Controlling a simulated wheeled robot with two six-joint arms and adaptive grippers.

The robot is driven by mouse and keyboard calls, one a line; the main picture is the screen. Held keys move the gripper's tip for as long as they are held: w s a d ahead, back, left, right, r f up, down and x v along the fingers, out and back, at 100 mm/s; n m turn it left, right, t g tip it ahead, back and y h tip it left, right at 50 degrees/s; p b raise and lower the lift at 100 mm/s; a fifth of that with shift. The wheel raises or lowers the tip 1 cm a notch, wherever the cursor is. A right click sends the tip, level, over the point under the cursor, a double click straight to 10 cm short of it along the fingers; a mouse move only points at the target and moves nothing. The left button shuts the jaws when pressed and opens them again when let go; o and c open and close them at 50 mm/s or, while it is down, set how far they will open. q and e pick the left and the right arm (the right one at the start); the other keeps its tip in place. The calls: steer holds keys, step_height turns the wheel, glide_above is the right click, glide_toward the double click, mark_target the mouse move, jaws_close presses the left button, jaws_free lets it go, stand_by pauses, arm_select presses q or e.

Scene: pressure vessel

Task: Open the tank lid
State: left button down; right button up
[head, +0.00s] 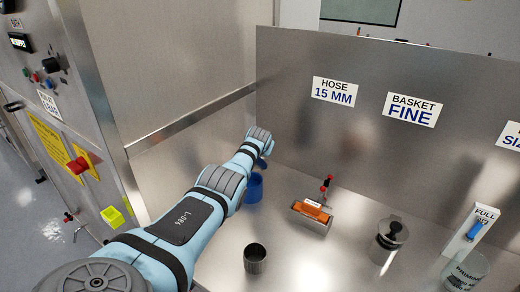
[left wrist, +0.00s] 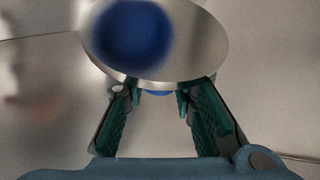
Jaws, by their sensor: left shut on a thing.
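My left gripper (left wrist: 160,98) has its two green-padded fingers on either side of a small blue piece (left wrist: 158,93) at the edge of a shiny round metal disc (left wrist: 205,48). It is shut on this piece, which looks like part of the disc. A large blurred blue patch shows on the disc; I cannot tell whether it is a reflection. In the head view my left arm reaches to the back left of the steel bench, its fingers hidden behind the wrist. A blue cylindrical vessel (head: 254,188) stands just below the wrist. My right gripper is not in view.
A steel panel (head: 290,100) closes the back.

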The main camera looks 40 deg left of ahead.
arm_select(q)
steer(key=shift+d+f, duration=0.2)
steer(key=shift+d, duration=0.05)
stand_by(0.6)
steer(key=c, duration=1.5)
jaws_free()
steer(key=shift+w, duration=0.15)
steer(key=shift+o, duration=0.9)
steer(key=shift+w+f, duration=0.1)
steer(key=shift+w, duration=0.05)
steer(key=shift+s+a+r, duration=0.2)
steer(key=shift+r, duration=0.05)
steer(key=v, duration=1.1)
steer(key=shift+d, duration=0.35)
